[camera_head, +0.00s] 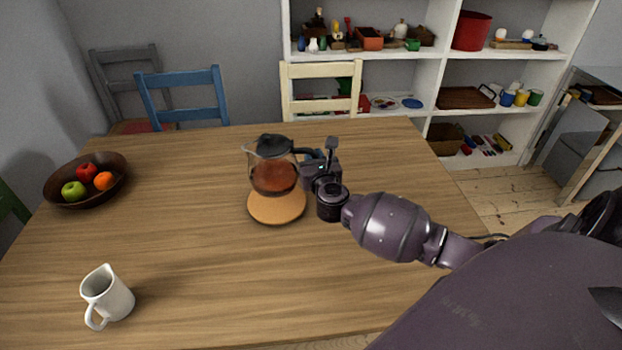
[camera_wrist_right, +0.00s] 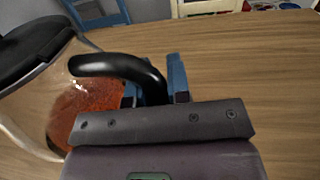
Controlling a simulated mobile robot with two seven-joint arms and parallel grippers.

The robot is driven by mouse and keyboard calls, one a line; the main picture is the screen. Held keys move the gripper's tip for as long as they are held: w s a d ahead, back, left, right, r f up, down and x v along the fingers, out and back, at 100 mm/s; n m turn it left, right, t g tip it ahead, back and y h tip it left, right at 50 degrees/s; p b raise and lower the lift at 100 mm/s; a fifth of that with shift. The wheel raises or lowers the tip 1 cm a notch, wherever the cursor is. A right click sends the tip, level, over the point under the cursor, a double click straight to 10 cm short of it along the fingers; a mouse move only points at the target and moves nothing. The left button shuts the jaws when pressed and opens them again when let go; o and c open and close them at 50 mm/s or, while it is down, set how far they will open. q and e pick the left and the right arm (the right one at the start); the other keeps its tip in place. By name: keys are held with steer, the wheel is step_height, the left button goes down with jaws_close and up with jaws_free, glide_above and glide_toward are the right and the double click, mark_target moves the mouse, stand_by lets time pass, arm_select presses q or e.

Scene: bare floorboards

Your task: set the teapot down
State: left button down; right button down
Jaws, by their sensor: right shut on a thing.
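The teapot (camera_head: 272,172) is clear glass with a black lid and a black handle, and it holds amber tea. It is upright near the middle of the wooden table. My right gripper (camera_head: 314,165) is shut on its handle from the right side. In the right wrist view the blue fingers of my gripper (camera_wrist_right: 156,88) are around the black handle, with the teapot (camera_wrist_right: 75,112) at the left. A round tan mat (camera_head: 277,210) lies under the teapot in the head view. I cannot tell whether the teapot's base touches it. My left gripper is out of view.
A white jug (camera_head: 107,294) stands at the table's front left. A dark bowl (camera_head: 112,186) of fruit sits at the far left. A blue chair (camera_head: 187,98) and a cream chair (camera_head: 320,92) stand behind the table. The table between jug and mat is clear.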

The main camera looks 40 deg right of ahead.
step_height(320, 180, down, 5)
steer(key=shift+f+b, duration=0.15)
steer(key=shift+b, duration=0.75)
steer(key=shift+f, duration=0.3)
steer(key=shift+f, duration=0.2)
steer(key=c, duration=1.1)
jaws_free()
